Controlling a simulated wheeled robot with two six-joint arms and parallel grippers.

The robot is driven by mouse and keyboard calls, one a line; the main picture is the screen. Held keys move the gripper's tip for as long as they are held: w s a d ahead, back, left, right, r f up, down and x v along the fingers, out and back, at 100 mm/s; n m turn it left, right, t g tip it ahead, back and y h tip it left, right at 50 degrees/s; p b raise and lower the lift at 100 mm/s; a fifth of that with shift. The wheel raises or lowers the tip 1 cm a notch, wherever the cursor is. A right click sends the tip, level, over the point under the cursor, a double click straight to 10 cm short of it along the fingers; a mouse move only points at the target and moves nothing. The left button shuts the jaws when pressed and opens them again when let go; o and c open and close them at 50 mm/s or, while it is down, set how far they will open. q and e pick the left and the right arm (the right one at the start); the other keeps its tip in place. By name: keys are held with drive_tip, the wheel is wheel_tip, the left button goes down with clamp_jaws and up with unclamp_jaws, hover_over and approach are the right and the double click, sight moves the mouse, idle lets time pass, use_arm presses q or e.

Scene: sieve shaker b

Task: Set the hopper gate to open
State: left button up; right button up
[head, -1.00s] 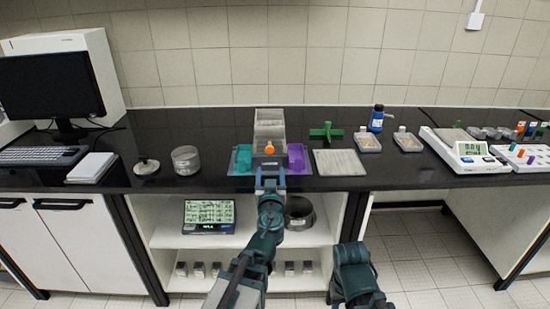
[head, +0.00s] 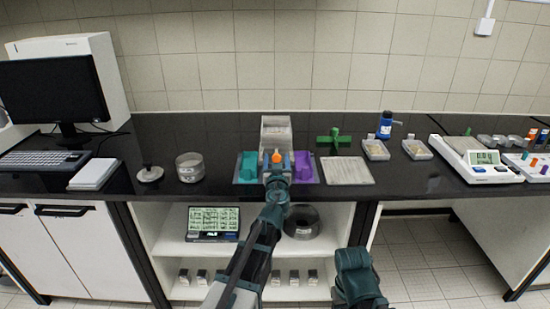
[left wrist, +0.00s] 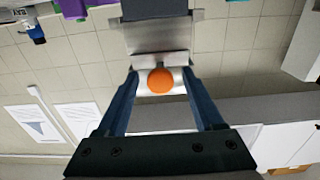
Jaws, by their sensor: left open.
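My left gripper (head: 277,163) is open in front of the hopper. In the left wrist view its two blue fingers (left wrist: 160,88) stand on either side of the knob, with visible gaps. A pale plate (left wrist: 160,60) lies behind the knob. I cannot tell how far the gate is open.
A teal block (head: 249,167) and a purple block (head: 304,167) flank the hopper closely. A green cross-shaped piece (head: 334,139) and a pale flat tray (head: 346,171) are to the right. A glass dish (head: 189,167) stands left, with bare counter between.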

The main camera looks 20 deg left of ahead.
use_arm(q)
drive_tip(key=shift+w+a, duration=0.15)
drive_tip(key=shift+w, duration=0.3)
clamp_jaws()
idle(1.1)
